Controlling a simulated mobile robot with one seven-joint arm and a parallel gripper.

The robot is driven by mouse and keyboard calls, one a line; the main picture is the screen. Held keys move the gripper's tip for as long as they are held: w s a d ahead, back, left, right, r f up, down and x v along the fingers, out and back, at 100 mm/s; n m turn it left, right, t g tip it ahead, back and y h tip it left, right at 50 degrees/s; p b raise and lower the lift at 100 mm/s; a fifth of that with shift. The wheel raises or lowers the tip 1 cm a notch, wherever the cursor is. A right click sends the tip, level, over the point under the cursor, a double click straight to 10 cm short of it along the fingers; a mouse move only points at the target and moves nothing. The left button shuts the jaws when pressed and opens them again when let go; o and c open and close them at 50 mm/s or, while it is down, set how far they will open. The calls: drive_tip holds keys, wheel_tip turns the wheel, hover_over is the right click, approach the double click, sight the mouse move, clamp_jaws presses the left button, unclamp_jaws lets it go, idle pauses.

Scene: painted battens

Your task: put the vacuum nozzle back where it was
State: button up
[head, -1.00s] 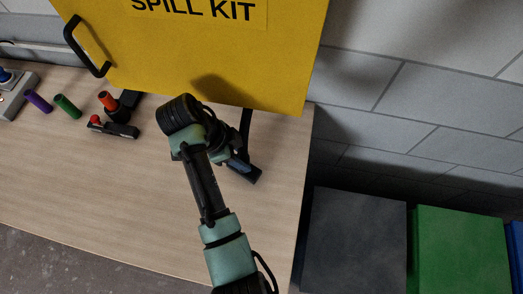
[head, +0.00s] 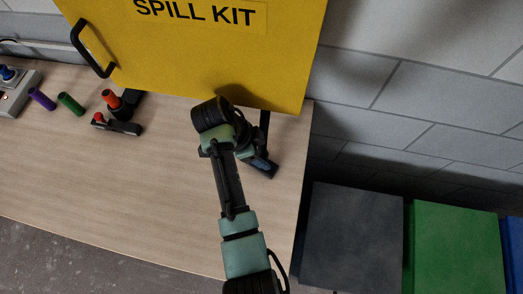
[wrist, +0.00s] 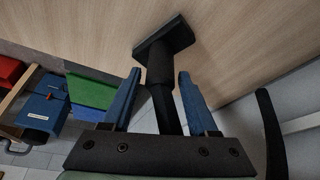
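The vacuum nozzle is black, with a flat foot and a round neck. In the wrist view the nozzle (wrist: 165,42) lies between the blue fingertips of my gripper (wrist: 160,75), its foot beyond them and its tube running back under the palm. The fingers flank the neck closely, and the nozzle moves with my gripper. In the head view my gripper (head: 260,162) is partly hidden by my wrist, near the right end of the wooden table, with the dark nozzle tube (head: 264,122) rising beside it. I cannot tell whether the foot touches the table.
The yellow spill kit cabinet (head: 200,55) overhangs the table (head: 120,180) behind my wrist. A black device with a red button (head: 118,126) and purple and green cylinders (head: 70,103) lie left. Dark grey (head: 352,235) and green (head: 455,250) bins stand right, past the table edge.

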drive_tip(key=shift+o, duration=0.5)
drive_tip(key=p+v, duration=0.2)
drive_tip(key=v, duration=1)
drive_tip(key=shift+r+p, duration=0.15)
drive_tip(key=shift+p, duration=0.2)
